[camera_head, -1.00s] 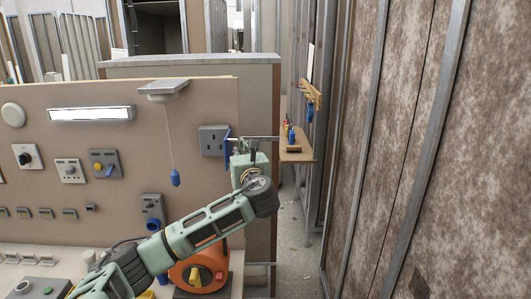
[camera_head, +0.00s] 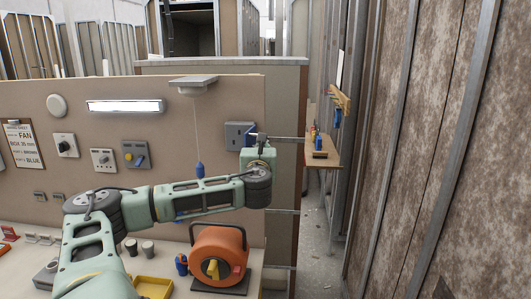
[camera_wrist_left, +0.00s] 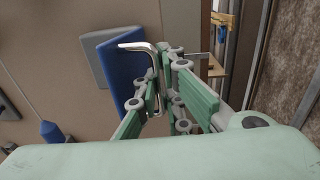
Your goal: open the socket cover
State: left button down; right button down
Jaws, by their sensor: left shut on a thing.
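The socket plate (camera_head: 237,136) is grey and sits at the upper right of the brown board. Its blue cover (camera_head: 249,141) stands out from the plate near its right edge. In the left wrist view the blue cover (camera_wrist_left: 123,66) is angled away from the grey plate (camera_wrist_left: 88,58). My left gripper (camera_head: 258,146) is just right of the cover. In the wrist view its jaws (camera_wrist_left: 166,78) are shut on a bent metal rod (camera_wrist_left: 154,58), whose bent end lies in front of the cover. I cannot tell whether the rod touches it. My right gripper is out of view.
A pull cord with a blue end (camera_head: 199,168) hangs left of the socket. Switches (camera_head: 134,154) line the board. An orange cable reel (camera_head: 219,254) and yellow tray (camera_head: 153,287) stand below. A small shelf (camera_head: 322,160) is beyond the board's right edge.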

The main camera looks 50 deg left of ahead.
pick_arm(q)
jog(key=shift+w+d+f, duration=0.1)
jog(key=shift+d+f, duration=0.05)
jog(key=shift+f, duration=0.05)
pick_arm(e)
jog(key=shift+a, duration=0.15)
pick_arm(q)
jog(key=c, duration=2.2)
grip_release()
jog(key=shift+d+r, duration=0.1)
jog(key=shift+r, duration=0.1)
jog(key=v, duration=1.2)
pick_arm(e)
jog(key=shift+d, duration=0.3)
